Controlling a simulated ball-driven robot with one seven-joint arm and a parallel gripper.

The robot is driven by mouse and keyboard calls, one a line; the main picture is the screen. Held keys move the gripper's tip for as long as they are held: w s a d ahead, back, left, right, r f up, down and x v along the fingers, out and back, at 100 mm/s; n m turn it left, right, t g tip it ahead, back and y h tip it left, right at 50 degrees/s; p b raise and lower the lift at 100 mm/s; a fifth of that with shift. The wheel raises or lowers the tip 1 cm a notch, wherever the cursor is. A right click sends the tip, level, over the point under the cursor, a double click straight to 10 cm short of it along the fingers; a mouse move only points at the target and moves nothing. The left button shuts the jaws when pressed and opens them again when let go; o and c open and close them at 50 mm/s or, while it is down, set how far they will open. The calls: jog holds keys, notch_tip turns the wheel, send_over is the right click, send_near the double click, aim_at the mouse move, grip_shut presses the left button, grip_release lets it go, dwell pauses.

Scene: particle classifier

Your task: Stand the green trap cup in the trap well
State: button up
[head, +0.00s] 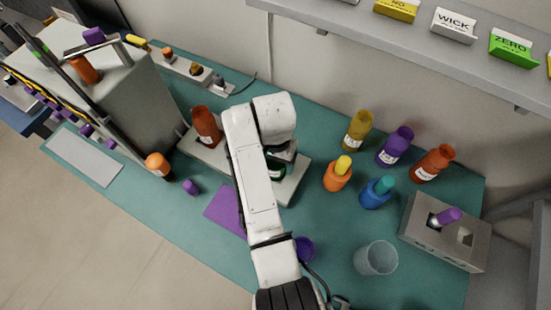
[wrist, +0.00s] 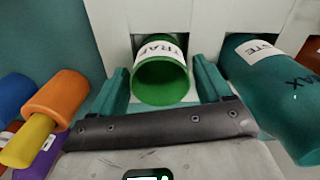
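The green trap cup (wrist: 161,78) has a white label reading TRAP, and its open mouth faces the wrist camera. It lies between the teal fingers of my gripper (wrist: 163,80). The fingers are spread wide, with narrow gaps to the cup on both sides. In the head view the cup (head: 277,173) is mostly hidden under my arm, at the pale block (head: 291,186). The block also shows in the wrist view (wrist: 112,25), with dark openings behind the cup. I cannot tell whether the cup is seated in a well.
A teal labelled bottle (wrist: 270,85) is close to the right finger. A clear beaker (head: 376,258) and grey holder (head: 440,236) are farther right.

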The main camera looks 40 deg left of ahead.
jog(key=shift+o, duration=0.8)
notch_tip(320, 180, up, 12)
jog(key=shift+r, duration=0.15)
jog(key=shift+c, duration=0.2)
dwell(1.8)
